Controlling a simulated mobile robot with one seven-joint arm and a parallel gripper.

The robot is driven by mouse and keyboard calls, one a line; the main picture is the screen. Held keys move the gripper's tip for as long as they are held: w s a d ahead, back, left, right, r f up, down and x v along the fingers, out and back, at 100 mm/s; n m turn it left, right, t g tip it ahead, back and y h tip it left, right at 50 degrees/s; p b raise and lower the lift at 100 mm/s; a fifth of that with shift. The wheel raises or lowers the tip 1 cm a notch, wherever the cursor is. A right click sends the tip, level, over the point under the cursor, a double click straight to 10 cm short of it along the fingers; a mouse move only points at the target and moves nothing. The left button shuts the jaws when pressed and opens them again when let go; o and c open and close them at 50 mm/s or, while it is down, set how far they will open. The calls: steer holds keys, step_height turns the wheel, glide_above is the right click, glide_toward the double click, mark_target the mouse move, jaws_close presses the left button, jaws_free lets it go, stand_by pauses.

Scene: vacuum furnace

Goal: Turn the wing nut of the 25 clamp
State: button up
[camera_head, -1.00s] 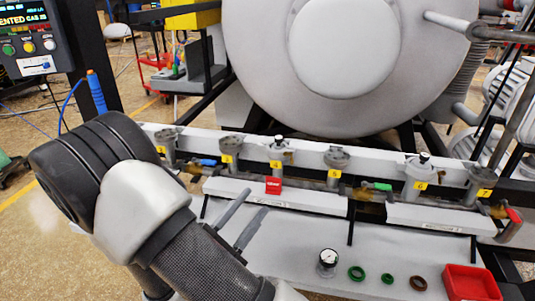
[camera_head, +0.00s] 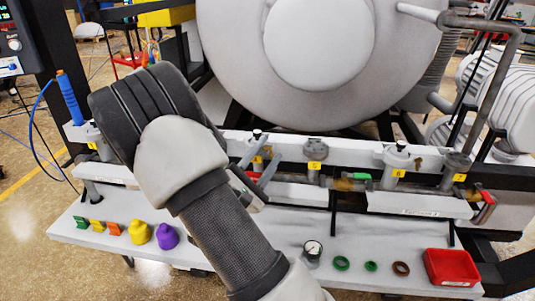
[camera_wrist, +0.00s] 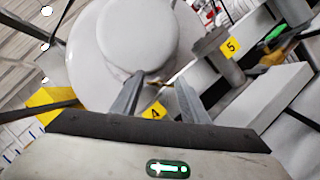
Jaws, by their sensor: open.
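My gripper (camera_head: 261,160) is open. Its two grey fingers reach up to the port with yellow label 4 on the white beam. The wrist view shows my gripper (camera_wrist: 160,80) with a small brass-coloured piece (camera_wrist: 158,83), probably a wing nut, between or just beyond its fingertips. Contact cannot be told. In the head view the label 4 port (camera_head: 258,138) has a black knob on top; my fingers and wrist partly cover it. The clamp itself is not clearly seen, and no "25" marking is legible.
The port with label 5 (camera_head: 315,149) is close on the right, with a green-handled valve (camera_head: 361,178) beyond it. The large furnace chamber (camera_head: 320,55) rises behind. The shelf below holds a gauge (camera_head: 312,249), green and brown rings, a red bin (camera_head: 452,268) and coloured caps (camera_head: 139,232).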

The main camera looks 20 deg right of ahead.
steer(key=shift+w+d+r, duration=0.1)
steer(key=shift+w+d, duration=0.1)
steer(key=shift+d, duration=0.1)
steer(key=c, duration=0.8)
steer(key=shift+m, duration=0.4)
steer(key=m+g+b, duration=0.2)
steer(key=m, duration=0.2)
steer(key=shift+b, duration=0.3)
steer(key=m+y+b, duration=0.1)
steer(key=m+b, duration=0.2)
steer(key=shift+m+g, duration=0.4)
steer(key=shift+b, duration=0.3)
